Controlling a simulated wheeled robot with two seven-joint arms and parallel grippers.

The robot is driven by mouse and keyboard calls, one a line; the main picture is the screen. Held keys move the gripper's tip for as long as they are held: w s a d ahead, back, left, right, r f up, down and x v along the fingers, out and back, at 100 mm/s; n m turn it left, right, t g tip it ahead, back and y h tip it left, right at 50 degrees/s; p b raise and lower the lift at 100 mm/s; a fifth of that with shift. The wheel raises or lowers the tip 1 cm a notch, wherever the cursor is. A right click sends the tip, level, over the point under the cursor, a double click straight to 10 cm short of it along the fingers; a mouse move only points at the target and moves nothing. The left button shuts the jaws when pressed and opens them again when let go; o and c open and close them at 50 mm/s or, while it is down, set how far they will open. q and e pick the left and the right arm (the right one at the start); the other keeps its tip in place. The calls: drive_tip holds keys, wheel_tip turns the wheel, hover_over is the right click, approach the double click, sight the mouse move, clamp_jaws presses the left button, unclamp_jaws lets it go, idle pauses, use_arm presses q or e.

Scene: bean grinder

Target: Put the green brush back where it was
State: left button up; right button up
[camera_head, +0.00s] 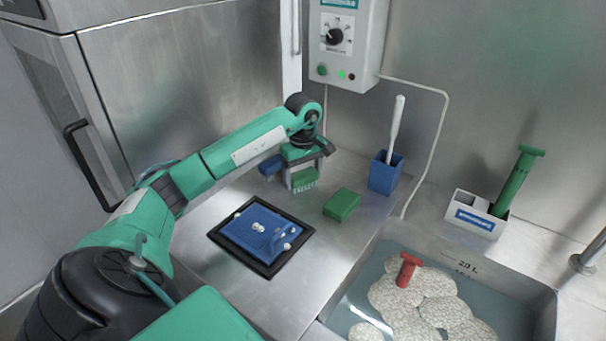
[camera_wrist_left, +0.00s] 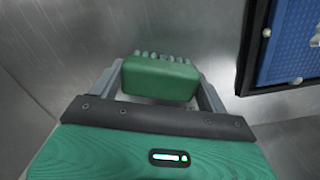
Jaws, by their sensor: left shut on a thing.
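Whether the bristles touch the counter I cannot tell. In the left wrist view the brush (camera_wrist_left: 160,78) sits between both fingers, with the bristles on its far side. A blue brush (camera_head: 270,166) is just left of the gripper, partly hidden. My right gripper is not in view.
A blue studded plate in a black frame (camera_head: 222,236) lies in front. A green block (camera_head: 341,205) and a blue cup (camera_head: 385,178) with a white handle are to the right. Beyond are a white holder (camera_head: 476,226) with a green tool, and a water basin (camera_head: 527,286) with a red-handled item.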

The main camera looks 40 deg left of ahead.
use_arm(q)
drive_tip(key=o, duration=0.5)
drive_tip(key=shift+f, duration=0.1)
drive_tip(key=o, duration=0.4)
drive_tip(key=shift+o, duration=0.2)
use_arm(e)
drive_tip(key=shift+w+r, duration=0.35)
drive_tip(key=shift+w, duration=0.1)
